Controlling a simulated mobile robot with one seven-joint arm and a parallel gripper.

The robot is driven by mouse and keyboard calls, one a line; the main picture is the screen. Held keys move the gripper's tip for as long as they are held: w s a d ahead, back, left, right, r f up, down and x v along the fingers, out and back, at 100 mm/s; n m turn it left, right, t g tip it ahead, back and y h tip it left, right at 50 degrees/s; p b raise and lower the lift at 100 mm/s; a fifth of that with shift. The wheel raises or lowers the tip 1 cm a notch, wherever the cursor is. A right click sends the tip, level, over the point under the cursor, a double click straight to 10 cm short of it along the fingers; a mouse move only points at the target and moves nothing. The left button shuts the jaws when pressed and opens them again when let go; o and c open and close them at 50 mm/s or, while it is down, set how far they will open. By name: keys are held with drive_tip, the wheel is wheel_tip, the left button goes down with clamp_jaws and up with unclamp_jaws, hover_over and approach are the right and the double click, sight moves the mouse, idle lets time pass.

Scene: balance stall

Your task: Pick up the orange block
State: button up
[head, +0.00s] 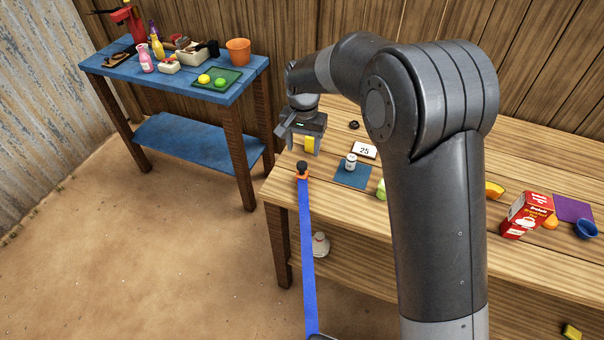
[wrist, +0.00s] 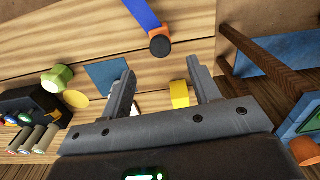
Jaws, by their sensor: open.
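My gripper (head: 303,150) is open over the left end of the wooden table; its fingers also show in the wrist view (wrist: 160,72). A yellow block (head: 309,143) shows between the fingers, nearer one finger, and in the wrist view (wrist: 179,94); I cannot tell how far below them it is. An orange piece (head: 302,176) with a black knob sits at the table's front edge on a blue strap, also in the wrist view (wrist: 160,34). An amber-orange block (head: 494,190) and a rounded orange thing (head: 551,223) lie at the right, away from my gripper.
A can (head: 351,161) stands on a blue mat (head: 352,178) by a "25" card (head: 365,150). A red box (head: 527,214), purple mat (head: 573,207) and blue bowl (head: 586,229) are at the right. A blue side table (head: 215,95) holds bottles, a tray and an orange pot (head: 238,52).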

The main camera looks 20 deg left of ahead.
sight(302, 173)
drive_tip(key=shift+a+f, duration=0.35)
drive_tip(key=shift+f, duration=0.1)
wheel_tip(302, 173, down, 5)
drive_tip(key=shift+r, duration=0.15)
drive_tip(key=shift+s+d+f, duration=0.1)
drive_tip(key=shift+d+f, duration=0.05)
drive_tip(key=shift+f, duration=1.35)
drive_tip(key=shift+s+d+f, duration=0.1)
drive_tip(key=shift+f, duration=1.35)
drive_tip(key=shift+c, duration=0.4)
drive_tip(key=c, duration=1)
